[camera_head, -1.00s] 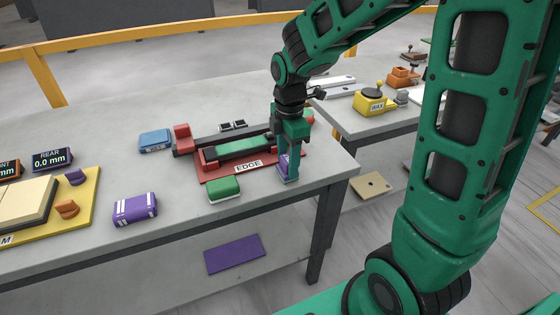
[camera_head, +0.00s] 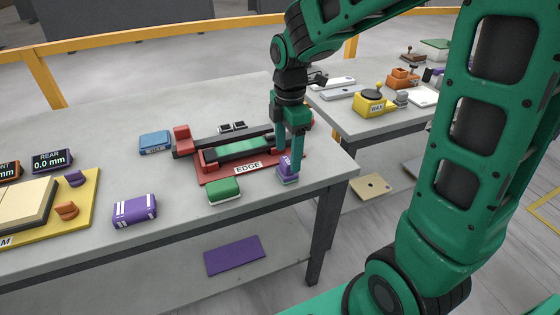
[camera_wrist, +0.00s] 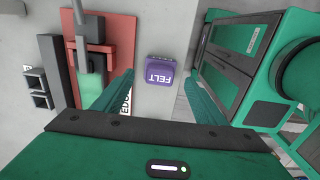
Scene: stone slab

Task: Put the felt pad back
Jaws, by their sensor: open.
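The purple felt pad (camera_head: 286,170), a small block labelled FELT, stands on the grey table at the right end of the red EDGE board. It also shows in the wrist view (camera_wrist: 160,72), on the tabletop beside the red board. My gripper (camera_head: 289,160) is open above and around the pad in the head view. In the wrist view the two green fingers (camera_wrist: 160,90) are spread wide with the pad between and beyond their tips. I cannot tell whether either finger touches it.
The red EDGE board (camera_head: 213,176) carries a green-topped bar. A green block (camera_head: 224,191), a purple banded block (camera_head: 135,210) and a blue block (camera_head: 155,140) stand nearby. A second table (camera_head: 350,122) with a yellow WAX tool (camera_head: 372,104) is at right.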

